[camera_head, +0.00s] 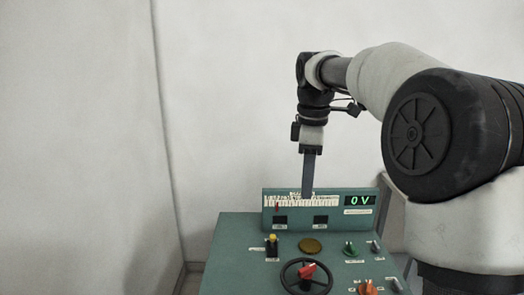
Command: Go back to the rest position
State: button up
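My gripper (309,188) hangs pointing down in front of the upright panel of a teal control console (232,245). One long dark finger shows, seen edge-on, and its tip overlaps the white scale strip (325,201) on the panel. I cannot tell whether the fingers are open or shut, or whether they touch the panel. Nothing shows held in them. My arm reaches in from the right side of the view.
The console bears a black handwheel with a red knob (307,271), a yellow-topped switch (272,245), a green knob (351,248) and an orange knob (367,287). A display (360,200) reads 0 V. Bare walls (80,120) stand behind; the space left of the arm is clear.

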aim_at(308, 267)
jog(key=s+r+m+t, duration=0.15)
jog(key=s+m, duration=0.35)
jog(key=s, duration=0.5)
jog(key=s+d+f+m+t, duration=0.1)
jog(key=s+f+m, duration=0.3)
jog(key=s, duration=0.4)
jog(key=s+d+f+m+t, duration=0.2)
jog(key=s+m, duration=0.4)
jog(key=s, duration=0.3)
jog(key=shift+s+f+m, duration=0.3)
jog(key=shift+f, duration=0.6)
